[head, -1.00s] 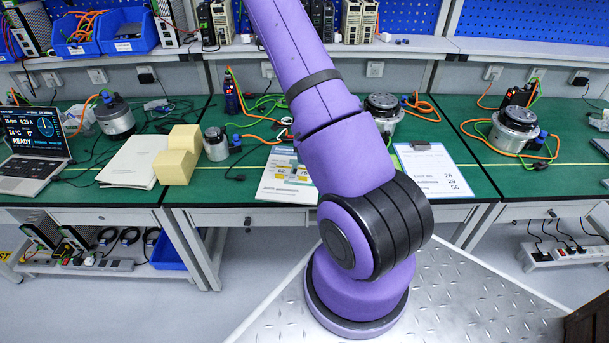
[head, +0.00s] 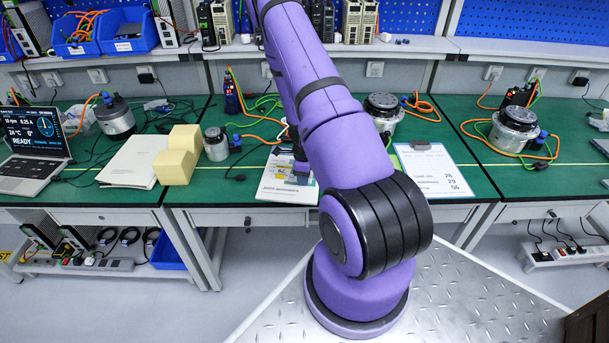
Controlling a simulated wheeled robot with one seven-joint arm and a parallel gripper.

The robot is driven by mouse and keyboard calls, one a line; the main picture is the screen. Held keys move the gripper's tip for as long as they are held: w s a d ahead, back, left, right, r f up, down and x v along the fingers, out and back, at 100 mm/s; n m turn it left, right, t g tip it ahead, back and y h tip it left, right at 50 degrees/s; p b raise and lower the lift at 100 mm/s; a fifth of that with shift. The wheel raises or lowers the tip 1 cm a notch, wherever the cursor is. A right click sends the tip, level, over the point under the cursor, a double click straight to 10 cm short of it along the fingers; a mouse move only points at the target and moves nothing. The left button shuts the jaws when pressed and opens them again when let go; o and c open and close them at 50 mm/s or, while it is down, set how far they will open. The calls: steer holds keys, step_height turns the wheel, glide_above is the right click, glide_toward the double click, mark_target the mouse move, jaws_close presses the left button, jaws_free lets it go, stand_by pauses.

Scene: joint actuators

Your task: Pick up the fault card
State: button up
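No label that reads as a fault card is legible. A white printed sheet (head: 276,190) with coloured pictures lies on the green bench at its front edge, left of my arm. A clipboard (head: 432,170) with a white page of text and the numbers 28, 29 and 56 lies to the right of my arm. My gripper (head: 301,172) shows only as a small dark part beside my purple arm, over the upper right of the printed sheet. Its fingers are mostly hidden, and I cannot tell whether it touches the sheet.
Yellow blocks (head: 178,155), a white paper stack (head: 130,160) and a laptop (head: 35,150) stand to the left. A small metal motor (head: 216,145) and orange cables (head: 262,138) lie behind the sheet. A larger motor (head: 384,112) stands behind the clipboard.

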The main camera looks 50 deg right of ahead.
steer(key=shift+c, duration=0.5)
jaws_close()
steer(key=shift+r, duration=0.15)
